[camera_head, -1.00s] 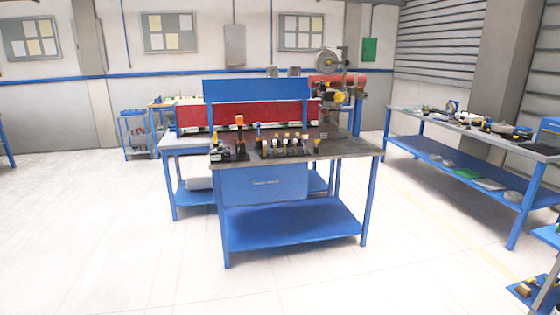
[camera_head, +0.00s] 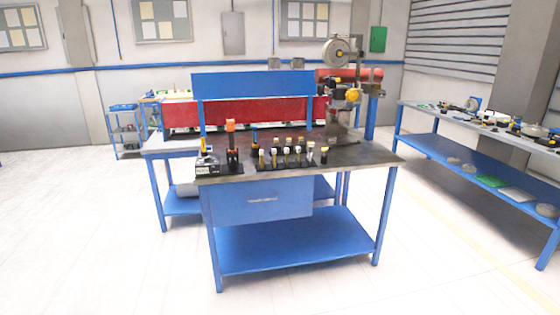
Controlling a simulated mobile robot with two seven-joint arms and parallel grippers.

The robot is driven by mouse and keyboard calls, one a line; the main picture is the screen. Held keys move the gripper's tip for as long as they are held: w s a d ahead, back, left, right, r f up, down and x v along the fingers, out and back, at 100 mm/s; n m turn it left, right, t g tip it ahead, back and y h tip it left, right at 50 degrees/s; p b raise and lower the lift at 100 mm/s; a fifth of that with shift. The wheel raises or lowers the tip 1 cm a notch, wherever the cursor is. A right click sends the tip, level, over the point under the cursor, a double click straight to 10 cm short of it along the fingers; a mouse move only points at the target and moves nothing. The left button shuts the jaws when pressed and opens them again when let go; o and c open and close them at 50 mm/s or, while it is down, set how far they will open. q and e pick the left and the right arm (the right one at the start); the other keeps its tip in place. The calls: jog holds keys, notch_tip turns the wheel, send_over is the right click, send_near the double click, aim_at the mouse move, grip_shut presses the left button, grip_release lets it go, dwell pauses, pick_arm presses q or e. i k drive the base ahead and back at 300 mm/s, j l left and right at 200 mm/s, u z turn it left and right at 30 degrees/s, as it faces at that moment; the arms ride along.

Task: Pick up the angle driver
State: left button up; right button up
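I cannot pick out the angle driver for certain at this distance. A tall orange-and-black tool (camera_head: 231,143) stands upright near the left end of the blue workbench (camera_head: 350,158). It may be a driver, but it is too small to tell. A smaller tool with a yellow top (camera_head: 205,150) stands beside it at the left. Neither of my grippers shows in the head view.
A black rack (camera_head: 285,165) of several small tools stands on the bench. A drawer (camera_head: 262,200) and a lower shelf (camera_head: 297,240) are below. A long side bench (camera_head: 440,118) runs along the right. The floor (camera_head: 90,230) in front is clear.

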aim_at(230, 122)
jog(key=i, duration=2.65)
